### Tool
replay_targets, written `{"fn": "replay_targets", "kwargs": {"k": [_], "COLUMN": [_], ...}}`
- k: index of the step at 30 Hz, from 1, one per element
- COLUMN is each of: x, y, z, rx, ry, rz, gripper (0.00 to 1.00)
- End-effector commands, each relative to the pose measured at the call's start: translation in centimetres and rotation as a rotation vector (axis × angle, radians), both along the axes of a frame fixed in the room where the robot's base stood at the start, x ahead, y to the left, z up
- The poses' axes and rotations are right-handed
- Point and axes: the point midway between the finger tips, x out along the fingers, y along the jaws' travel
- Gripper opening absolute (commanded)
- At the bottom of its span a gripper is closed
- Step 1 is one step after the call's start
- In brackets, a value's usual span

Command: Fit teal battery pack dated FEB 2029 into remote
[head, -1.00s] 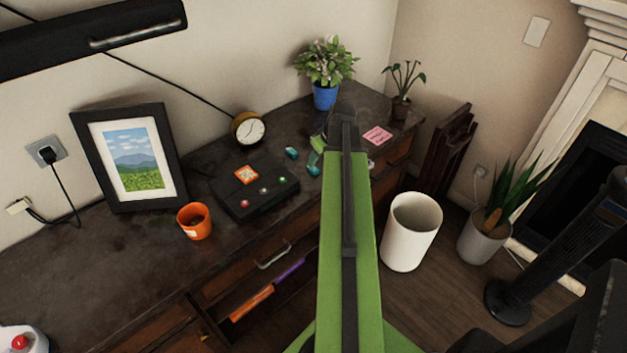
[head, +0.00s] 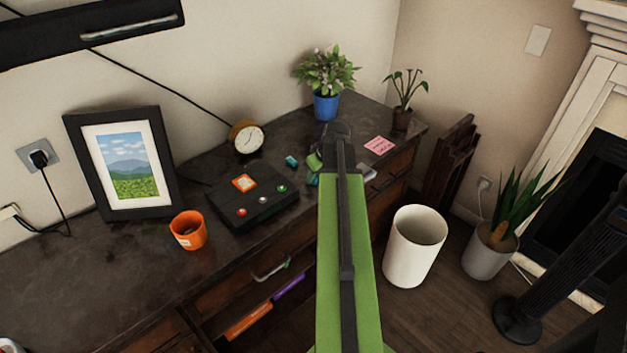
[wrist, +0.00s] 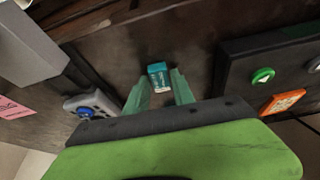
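A small teal battery pack (wrist: 158,76) with pale lettering lies on the dark desk in the wrist view; I cannot read its date. My gripper (wrist: 161,84) has its teal fingers spread, with a gap on each side of the pack. In the head view my arm partly hides the gripper (head: 313,179). A grey remote-like device (wrist: 92,105) with a blue button lies left of the fingers in the wrist view. Its pale edge shows right of my arm in the head view (head: 368,173). Another small teal block (head: 291,161) lies farther back on the desk.
A black box (head: 253,197) with buttons and an orange sticker stands left of the gripper. A pink note (head: 379,146), a blue-potted plant (head: 326,105) and a clock (head: 246,138) are behind. An open drawer (head: 262,306) and a white bin (head: 414,246) are in front.

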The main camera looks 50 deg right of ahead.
Motion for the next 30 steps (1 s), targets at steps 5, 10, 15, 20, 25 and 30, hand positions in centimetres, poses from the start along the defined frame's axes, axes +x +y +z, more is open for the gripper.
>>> {"fn": "replay_targets", "kwargs": {"k": [5,10,15,20,25,30], "x": [0.0,0.0,-0.1,-0.1,-0.1,-0.9], "y": [0.0,0.0,0.0,-0.1,-0.1,-0.7], "z": [0.0,0.0,0.0,0.7,2.8,5.4], "rx": [0.000,0.000,0.000,0.000,0.000,0.000], "ry": [0.000,0.000,0.000,0.000,0.000,0.000], "rz": [0.000,-0.001,-0.001,-0.001,-0.001,-0.004], "gripper": [0.05,0.00,0.00,0.00,0.00,0.00]}}
